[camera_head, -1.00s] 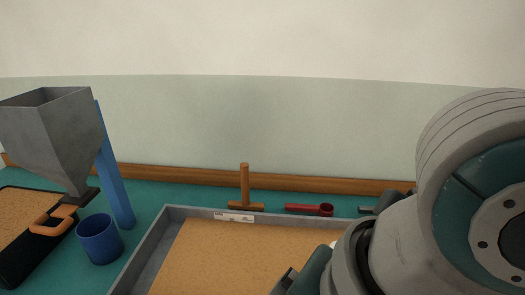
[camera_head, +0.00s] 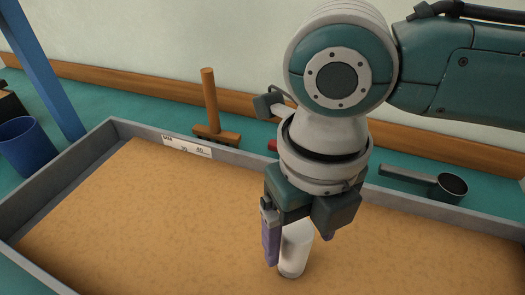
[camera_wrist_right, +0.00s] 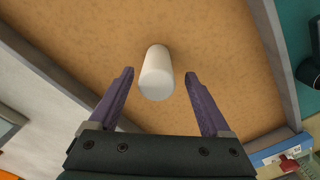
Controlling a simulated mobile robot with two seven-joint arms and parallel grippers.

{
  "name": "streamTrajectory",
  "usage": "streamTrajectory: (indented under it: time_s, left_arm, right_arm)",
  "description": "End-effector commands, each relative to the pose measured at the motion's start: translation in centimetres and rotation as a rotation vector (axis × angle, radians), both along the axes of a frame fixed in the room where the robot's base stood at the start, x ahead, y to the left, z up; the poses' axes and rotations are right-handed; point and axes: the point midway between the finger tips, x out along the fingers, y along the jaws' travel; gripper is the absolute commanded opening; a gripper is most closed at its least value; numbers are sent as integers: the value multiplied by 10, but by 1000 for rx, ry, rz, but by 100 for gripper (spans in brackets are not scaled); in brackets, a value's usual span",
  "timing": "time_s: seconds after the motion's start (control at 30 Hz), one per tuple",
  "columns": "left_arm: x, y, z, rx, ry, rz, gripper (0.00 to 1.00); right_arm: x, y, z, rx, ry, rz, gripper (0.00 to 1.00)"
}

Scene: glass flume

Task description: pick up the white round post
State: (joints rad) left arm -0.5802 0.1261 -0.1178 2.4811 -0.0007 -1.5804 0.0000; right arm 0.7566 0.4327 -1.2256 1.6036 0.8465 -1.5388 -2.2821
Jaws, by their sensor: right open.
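The white round post (camera_head: 296,252) stands upright on the sand in the grey-walled tray (camera_head: 60,166). In the right wrist view the post (camera_wrist_right: 156,73) shows between and a little beyond the two purple fingertips, with a gap on each side. My right gripper (camera_head: 298,250) is open, its fingers pointing down around the upper part of the post. In the right wrist view the open gripper (camera_wrist_right: 158,75) holds nothing. The top of the post is partly hidden by the gripper in the head view. My left gripper is not in view.
A wooden T-shaped tool (camera_head: 211,108) stands behind the tray's back wall. A dark scoop (camera_head: 436,184) lies behind the tray at right. A blue cup (camera_head: 26,146) stands left of the tray. The sand at left is clear.

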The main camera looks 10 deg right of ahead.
Motion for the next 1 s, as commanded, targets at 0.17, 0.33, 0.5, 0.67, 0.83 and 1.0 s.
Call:
streamTrajectory:
  time_s: [0.17, 0.33, 0.5, 0.67, 0.83, 1.0]
  left_arm:
    - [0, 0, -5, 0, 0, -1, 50]
    - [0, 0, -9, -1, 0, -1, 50]
    - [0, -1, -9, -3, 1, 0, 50]
    - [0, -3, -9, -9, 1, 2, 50]
    - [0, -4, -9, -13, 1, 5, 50]
    - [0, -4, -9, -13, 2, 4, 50]
  right_arm:
    - [2, 6, -28, 0, 4, -1, 82]
    - [3, 6, -49, 0, 2, 0, 82]
    - [3, 6, -51, 1, 0, 1, 82]
    - [3, 6, -51, 1, 0, 1, 75]
    - [3, 6, -51, 1, 0, 0, 56]
    - [3, 6, -51, 0, 0, 0, 37]
